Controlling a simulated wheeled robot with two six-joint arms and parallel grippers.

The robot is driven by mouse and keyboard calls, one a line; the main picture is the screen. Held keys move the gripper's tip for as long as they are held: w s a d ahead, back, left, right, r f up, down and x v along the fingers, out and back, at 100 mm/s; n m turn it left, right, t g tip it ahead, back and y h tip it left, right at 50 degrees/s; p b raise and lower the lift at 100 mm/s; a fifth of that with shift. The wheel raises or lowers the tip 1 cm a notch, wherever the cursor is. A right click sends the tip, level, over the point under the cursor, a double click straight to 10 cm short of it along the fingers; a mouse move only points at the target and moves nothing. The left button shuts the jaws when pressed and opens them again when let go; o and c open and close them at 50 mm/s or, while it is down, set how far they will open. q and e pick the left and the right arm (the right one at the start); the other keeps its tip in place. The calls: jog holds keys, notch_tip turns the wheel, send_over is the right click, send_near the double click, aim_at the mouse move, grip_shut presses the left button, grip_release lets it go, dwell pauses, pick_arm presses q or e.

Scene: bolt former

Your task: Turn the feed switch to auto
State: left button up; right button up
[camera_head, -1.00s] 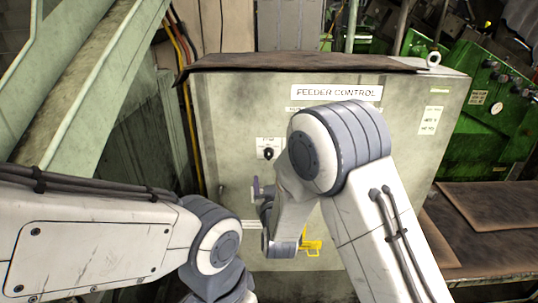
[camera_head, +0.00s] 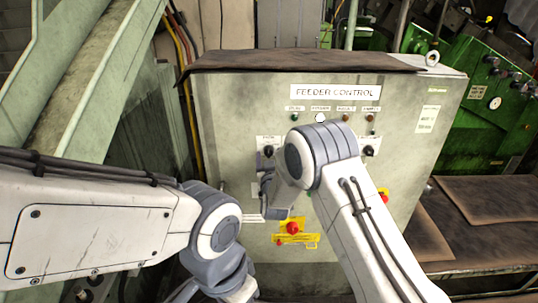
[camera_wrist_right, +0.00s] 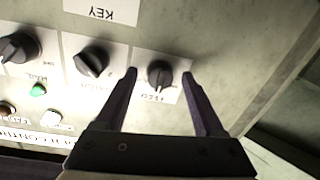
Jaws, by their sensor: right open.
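The feed switch (camera_head: 268,151) is a black rotary knob on a white plate at the left of the grey feeder control cabinet (camera_head: 225,130). In the right wrist view the feed switch (camera_wrist_right: 160,73) appears upside down, with its FEED label below it. My right gripper (camera_wrist_right: 159,77) is open, and its two fingers appear on either side of the knob. I cannot tell whether they touch it. In the head view my right gripper (camera_head: 265,180) is just below the switch, partly hidden by its own arm. The knob's setting is too small to read. My left gripper is out of view.
Another black knob (camera_wrist_right: 94,61) is beside the feed switch in the wrist view. A row of small lamps (camera_head: 320,117) sits above. A red button on a yellow plate (camera_head: 292,228) is lower on the panel. Green machinery (camera_head: 500,110) stands at right.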

grip_shut()
jog(key=shift+f+m+b, duration=0.15)
jog(key=shift+m+b, duration=0.15)
jog(key=shift+b, duration=0.25)
jog(key=m+b, duration=0.7)
jog(key=b, duration=0.4)
jog(key=shift+f+b, duration=0.15)
jog(key=shift+b, duration=0.25)
jog(key=shift+r+m+t+b, duration=0.2)
jog(key=shift+m+t+b, duration=0.1)
jog(key=shift+m+b, duration=0.65)
jog(key=shift+h, duration=0.3)
grip_release()
